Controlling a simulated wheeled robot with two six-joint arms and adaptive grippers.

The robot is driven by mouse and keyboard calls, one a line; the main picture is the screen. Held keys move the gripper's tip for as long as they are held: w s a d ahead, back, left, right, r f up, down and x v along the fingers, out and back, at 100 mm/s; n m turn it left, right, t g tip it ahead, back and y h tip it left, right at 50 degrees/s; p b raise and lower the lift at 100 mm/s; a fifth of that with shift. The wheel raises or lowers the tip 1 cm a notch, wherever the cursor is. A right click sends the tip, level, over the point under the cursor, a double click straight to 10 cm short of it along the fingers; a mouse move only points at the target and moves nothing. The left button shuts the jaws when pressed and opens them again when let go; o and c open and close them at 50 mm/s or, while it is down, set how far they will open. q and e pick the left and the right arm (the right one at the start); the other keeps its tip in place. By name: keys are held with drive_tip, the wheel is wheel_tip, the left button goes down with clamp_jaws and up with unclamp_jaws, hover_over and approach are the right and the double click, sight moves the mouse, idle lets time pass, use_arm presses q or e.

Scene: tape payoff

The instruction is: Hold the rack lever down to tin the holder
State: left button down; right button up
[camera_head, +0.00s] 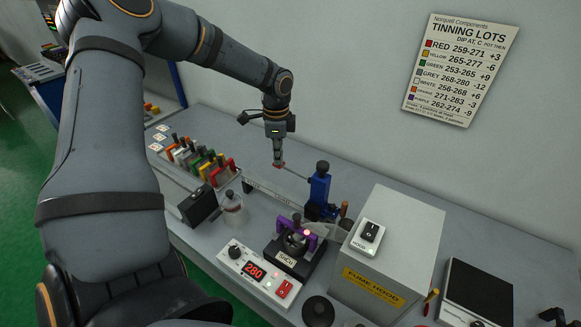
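The lever runs right to the blue rack (319,190), which has a dark knob on top. A purple holder (284,224) sits at the dark solder pot (287,262) in front of the rack; how deep it is in the pot is hidden. The controller (258,273) reads 280 in red. A dark part at the lower right edge (553,315) looks like my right gripper, cut off by the frame.
Coloured holders stand in a rack (202,160) at the left. A black block (198,206) and a jar (231,204) stand nearby. The grey fume hood (400,240), with a switch (371,233), blocks the right. A tinning lots chart (460,68) hangs on the wall.

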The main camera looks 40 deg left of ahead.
use_arm(q)
drive_tip(key=shift+f+b, duration=0.95)
drive_tip(key=shift+f, duration=0.5)
drive_tip(key=shift+r, duration=0.15)
idle(0.4)
idle(1.6)
drive_tip(key=shift+r+p, duration=3.65)
drive_tip(key=shift+r, duration=0.8)
drive_tip(key=shift+f, duration=0.1)
